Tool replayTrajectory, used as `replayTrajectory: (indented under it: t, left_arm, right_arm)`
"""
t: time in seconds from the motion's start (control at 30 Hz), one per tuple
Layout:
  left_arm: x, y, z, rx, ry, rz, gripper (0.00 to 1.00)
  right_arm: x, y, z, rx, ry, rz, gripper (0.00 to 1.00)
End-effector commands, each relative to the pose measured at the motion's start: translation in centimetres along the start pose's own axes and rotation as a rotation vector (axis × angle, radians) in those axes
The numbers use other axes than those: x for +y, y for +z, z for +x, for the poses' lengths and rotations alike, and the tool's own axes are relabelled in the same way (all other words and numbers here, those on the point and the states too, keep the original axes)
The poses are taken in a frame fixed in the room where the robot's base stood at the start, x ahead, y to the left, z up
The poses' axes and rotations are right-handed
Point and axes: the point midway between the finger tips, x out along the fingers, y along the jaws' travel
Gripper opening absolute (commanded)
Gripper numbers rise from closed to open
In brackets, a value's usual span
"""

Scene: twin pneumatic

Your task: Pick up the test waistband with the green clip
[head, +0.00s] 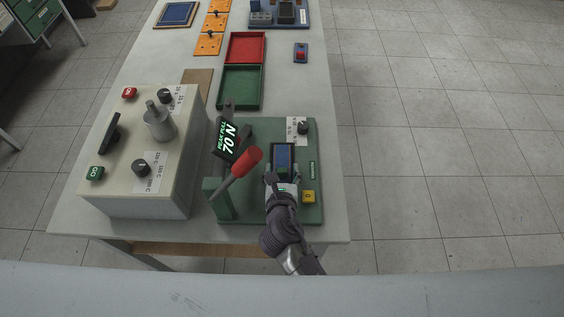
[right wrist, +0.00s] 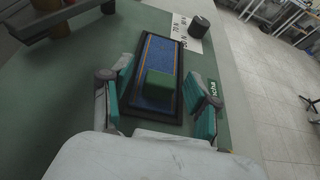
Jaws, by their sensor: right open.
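The test waistband (right wrist: 158,58) is a blue strip with orange edge lines, lying in a black-rimmed tray (right wrist: 149,112) on the green test fixture. It also shows in the head view (head: 283,156). The green clip (right wrist: 159,84) is a block standing on the strip, towards its near end. My right gripper (head: 283,177) is open. In the right wrist view its teal-padded fingers stand on either side of the tray, apart from the clip, with nothing between them but the clip and strip below. My left gripper is not in view.
The green fixture (head: 250,216) carries a red-handled lever (head: 246,162), a display reading 70 N (head: 227,142), a black knob (head: 303,127) and a yellow button (head: 308,197). A beige control box (head: 140,200) stands left. Red (head: 264,48) and green (head: 260,88) trays lie beyond.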

Motion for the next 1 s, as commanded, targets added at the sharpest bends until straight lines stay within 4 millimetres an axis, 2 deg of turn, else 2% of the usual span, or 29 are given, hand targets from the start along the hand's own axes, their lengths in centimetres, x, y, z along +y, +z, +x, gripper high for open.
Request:
replayTrajectory:
  t: [0.23, 0.6, 0.87, 1.0]
  left_arm:
    - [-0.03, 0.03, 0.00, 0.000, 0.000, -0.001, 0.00]
    - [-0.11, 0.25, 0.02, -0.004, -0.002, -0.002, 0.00]
    - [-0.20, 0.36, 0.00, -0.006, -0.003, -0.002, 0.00]
    - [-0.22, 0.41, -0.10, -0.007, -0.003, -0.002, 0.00]
  right_arm:
    - [0.01, -0.01, 0.18, 0.000, 0.001, 0.001, 0.60]
    - [0.01, -0.06, 0.16, 0.001, 0.000, 0.001, 0.00]
    - [-0.01, -0.04, 0.13, 0.002, 0.000, 0.001, 0.00]
    - [0.00, 0.65, -0.13, -0.001, 0.000, 0.001, 0.00]
